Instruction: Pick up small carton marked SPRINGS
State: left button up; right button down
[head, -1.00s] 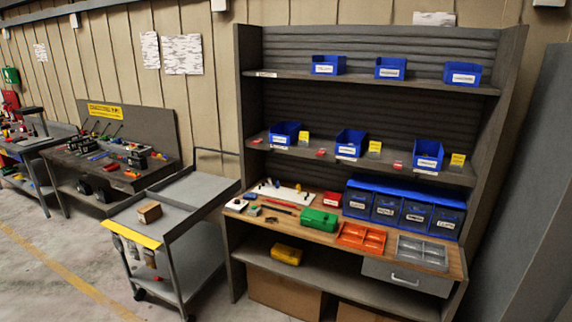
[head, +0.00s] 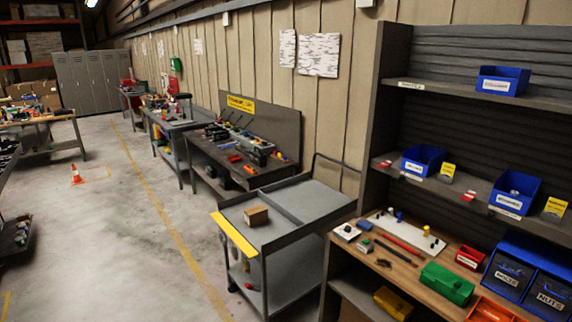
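A small brown carton (head: 256,215) sits on the top tray of a grey cart (head: 322,196), toward its left end. I cannot read any marking on it, so I cannot tell from its face whether it says SPRINGS. Neither of my grippers shows in the head view.
A shelving workbench (head: 393,259) with blue bins, a green case (head: 446,283) and tools stands right of the cart. Another workbench (head: 241,161) is behind it. An orange cone (head: 76,174) stands far left. The floor (head: 165,245) left of the cart is clear.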

aim_at(256, 216)
jog(key=i+j+u, duration=0.15)
jog(key=i, duration=0.25)
jog(key=i+u, duration=0.15)
jog(key=i, duration=0.3)
